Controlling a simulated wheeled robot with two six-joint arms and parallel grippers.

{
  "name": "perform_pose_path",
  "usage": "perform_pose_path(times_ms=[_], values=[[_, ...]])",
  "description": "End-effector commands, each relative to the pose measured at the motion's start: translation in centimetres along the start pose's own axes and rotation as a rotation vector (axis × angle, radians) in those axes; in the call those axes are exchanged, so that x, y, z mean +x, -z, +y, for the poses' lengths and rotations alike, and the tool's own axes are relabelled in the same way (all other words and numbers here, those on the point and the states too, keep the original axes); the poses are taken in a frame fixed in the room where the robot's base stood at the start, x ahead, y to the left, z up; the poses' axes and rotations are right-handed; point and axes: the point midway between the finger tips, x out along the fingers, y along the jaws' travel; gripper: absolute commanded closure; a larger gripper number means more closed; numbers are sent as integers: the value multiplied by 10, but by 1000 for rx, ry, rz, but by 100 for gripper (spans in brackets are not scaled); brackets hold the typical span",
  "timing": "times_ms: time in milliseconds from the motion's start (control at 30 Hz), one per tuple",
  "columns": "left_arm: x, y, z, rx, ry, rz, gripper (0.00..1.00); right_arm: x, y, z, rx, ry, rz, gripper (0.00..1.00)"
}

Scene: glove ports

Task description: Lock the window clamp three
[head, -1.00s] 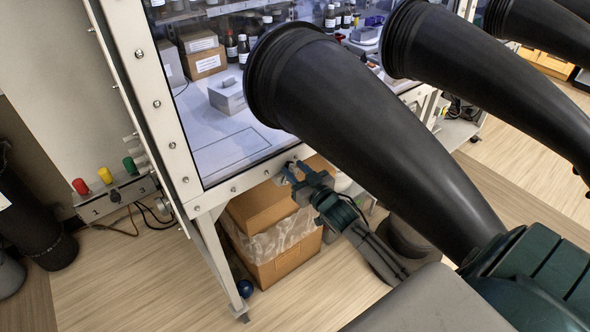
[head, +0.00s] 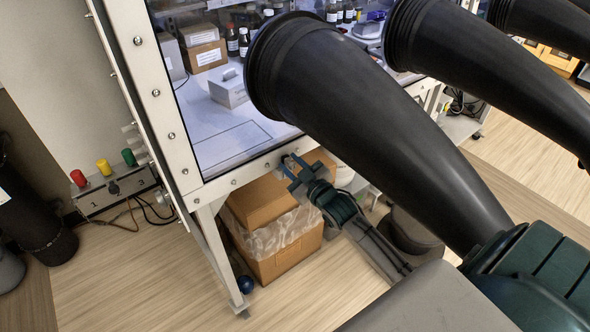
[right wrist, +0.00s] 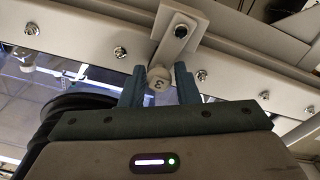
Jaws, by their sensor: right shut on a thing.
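Window clamp three shows in the right wrist view as a pale metal arm (right wrist: 178,36) with a dark bolt, crossing the white frame rail. At its lower end is a round light knob (right wrist: 159,79) marked 3. My right gripper (right wrist: 160,72) has its two blue-green fingers on either side of this knob, shut on it. In the head view my right gripper (head: 293,166) is at the lower frame rail of the window; the clamp is too small there to make out its position. My left gripper is not in view.
A large black glove sleeve (head: 370,125) hangs out of the window just right of my right gripper. Cardboard boxes (head: 268,205) stand under the rail. Bolts line the frame (head: 172,150). A valve panel (head: 115,188) is at the left.

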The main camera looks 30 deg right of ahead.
Motion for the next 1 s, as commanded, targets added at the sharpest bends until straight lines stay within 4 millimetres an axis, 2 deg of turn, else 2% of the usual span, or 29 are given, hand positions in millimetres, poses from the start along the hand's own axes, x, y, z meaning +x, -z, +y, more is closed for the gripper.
perform_pose_path(times_ms=[33, 233, 833, 867, 900, 1000], values=[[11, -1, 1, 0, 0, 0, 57, 1, -4, -2, -31, 1, 4, 94], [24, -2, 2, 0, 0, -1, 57, 1, 0, -5, -119, 9, 7, 94], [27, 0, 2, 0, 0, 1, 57, 1, 4, -6, -167, 13, 9, 94], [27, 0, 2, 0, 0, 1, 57, 1, 4, -6, -167, 13, 9, 68], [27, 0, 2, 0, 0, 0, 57, 1, 4, -6, -166, 13, 9, 60], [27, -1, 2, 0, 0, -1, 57, 1, 4, -6, -165, 13, 9, 59]])
